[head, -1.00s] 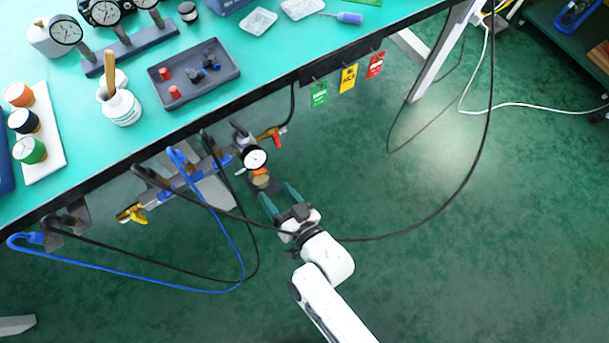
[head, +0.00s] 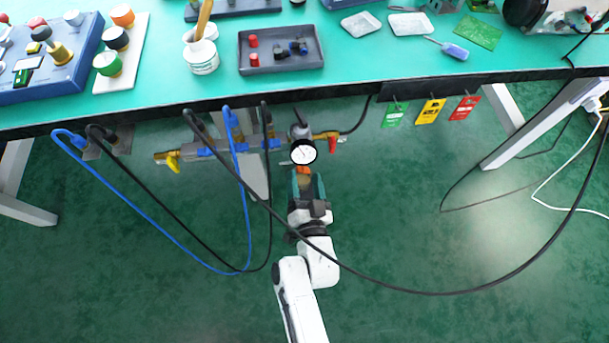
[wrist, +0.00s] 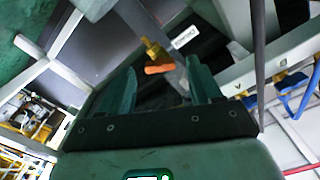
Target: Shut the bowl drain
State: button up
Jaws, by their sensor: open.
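The bowl drain shows in the wrist view as a small brass fitting (wrist: 155,50) with an orange handle (wrist: 158,69), beside a white label (wrist: 185,38) that seems to read DRAIN. In the head view a bit of the orange handle (head: 302,170) shows under the round white gauge (head: 303,152), below the bench edge. My gripper (head: 307,178) is open, with its green fingers pointing at the drain. In the wrist view the orange handle appears between the fingertips (wrist: 162,72). I cannot tell whether either finger touches it.
A yellow-handled valve (head: 172,162) sits to the left on the air line and a red-handled valve (head: 332,143) to the right. A blue hose (head: 100,182) and black hoses hang close by on the left. The bench edge (head: 215,104) is above. Open floor lies to the right.

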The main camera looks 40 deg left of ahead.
jog(key=shift+x, duration=0.9)
jog(key=c, duration=1)
